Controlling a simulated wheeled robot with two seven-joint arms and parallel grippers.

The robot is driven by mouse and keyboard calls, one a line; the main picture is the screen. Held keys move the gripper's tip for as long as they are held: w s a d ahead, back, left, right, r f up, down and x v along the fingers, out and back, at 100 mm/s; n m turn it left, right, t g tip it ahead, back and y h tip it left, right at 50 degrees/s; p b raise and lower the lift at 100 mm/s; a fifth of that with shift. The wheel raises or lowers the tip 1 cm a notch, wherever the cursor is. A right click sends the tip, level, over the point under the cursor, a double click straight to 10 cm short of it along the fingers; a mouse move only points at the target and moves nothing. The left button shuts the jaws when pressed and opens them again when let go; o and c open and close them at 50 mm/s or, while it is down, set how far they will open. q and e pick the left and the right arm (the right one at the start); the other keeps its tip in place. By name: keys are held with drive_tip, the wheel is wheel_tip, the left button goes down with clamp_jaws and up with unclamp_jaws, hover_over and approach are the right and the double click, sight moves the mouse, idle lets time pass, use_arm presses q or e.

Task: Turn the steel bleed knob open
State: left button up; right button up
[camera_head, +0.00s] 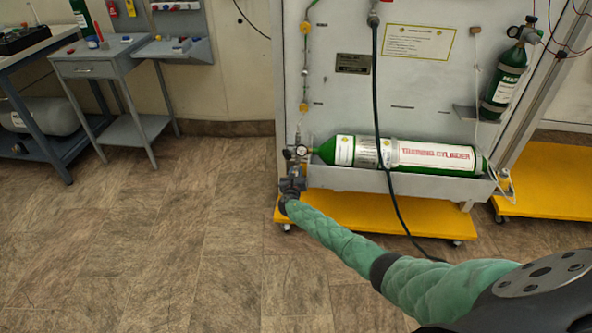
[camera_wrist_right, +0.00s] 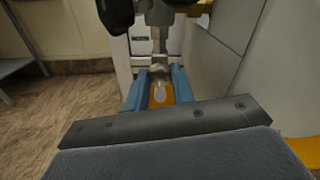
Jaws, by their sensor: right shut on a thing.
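The steel bleed knob (camera_wrist_right: 158,75) is a small metallic piece below a grey fitting in the right wrist view. My right gripper (camera_wrist_right: 159,80) has its two blue fingers on either side of the knob and is shut on it. In the head view my right gripper (camera_head: 294,174) is at the left end of the green training cylinder (camera_head: 365,152), just below the gauge and valve fittings (camera_head: 298,152). The knob is too small and covered to make out there. How far it is turned cannot be told. My left gripper is not in view.
The cylinder lies in a grey tray (camera_head: 345,179) on a white panel (camera_head: 345,95) with a yellow base (camera_head: 355,212). A black hose (camera_head: 377,105) hangs in front of it. A smaller green cylinder (camera_head: 505,80) is upright at right. A grey side table (camera_head: 97,62) stands left; the floor between is clear.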

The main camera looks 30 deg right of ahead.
drive_tip(key=shift+f+n, duration=0.15)
drive_tip(key=shift+n, duration=0.15)
drive_tip(key=o, duration=1)
drive_tip(key=shift+s, duration=0.1)
drive_tip(key=p+v, duration=0.1)
drive_tip(key=v, duration=0.6)
drive_tip(key=shift+s+a, duration=0.25)
drive_tip(key=shift+a, duration=0.05)
